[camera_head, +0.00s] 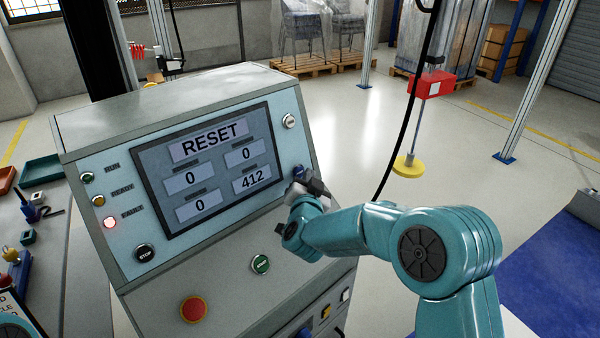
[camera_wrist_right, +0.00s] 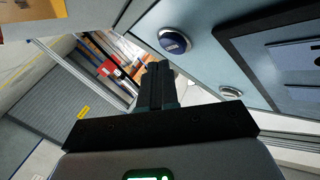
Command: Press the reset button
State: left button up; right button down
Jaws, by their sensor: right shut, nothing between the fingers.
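The reset button appears to be the blue round button (camera_head: 298,171) at the right edge of the control panel; its label is too small to read. It also shows in the right wrist view as a blue button in a silver ring (camera_wrist_right: 175,42). My right gripper (camera_head: 316,186) is in front of the panel's right edge, close to the blue button and partly hiding its surroundings. In the wrist view its dark fingers (camera_wrist_right: 157,75) are shut and empty, below and slightly left of the button; contact cannot be told. My left gripper is not in view.
The panel screen (camera_head: 210,168) reads RESET, with three zeros and 412. The fault lamp (camera_head: 110,223) glows. A black stop button (camera_head: 144,253), a green button (camera_head: 260,264) and a red button (camera_head: 194,309) are on the console. A hanging red box (camera_head: 433,84) is beyond my arm.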

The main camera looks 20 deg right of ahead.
jog(key=shift+w+f, duration=0.1)
jog(key=shift+w, duration=0.05)
dwell(0.5)
jog(key=shift+w+a, duration=0.15)
jog(key=shift+w, duration=0.15)
jog(key=shift+w+a+f+b, duration=0.15)
jog(key=shift+w+a+b, duration=0.05)
jog(key=shift+w+b, duration=0.1)
dwell(0.6)
dwell(0.3)
jog(key=shift+s+d+r+b, duration=0.2)
jog(key=shift+s+d+b, duration=0.15)
jog(key=shift+s, duration=0.4)
jog(key=shift+s+d+r, duration=0.1)
jog(key=shift+s+d, duration=0.1)
jog(key=shift+s, duration=0.1)
jog(key=s, duration=0.1)
jog(key=s+d+b, duration=0.1)
jog(key=s+r, duration=0.1)
jog(key=shift+s+d, duration=0.35)
jog(key=shift+s, duration=0.05)
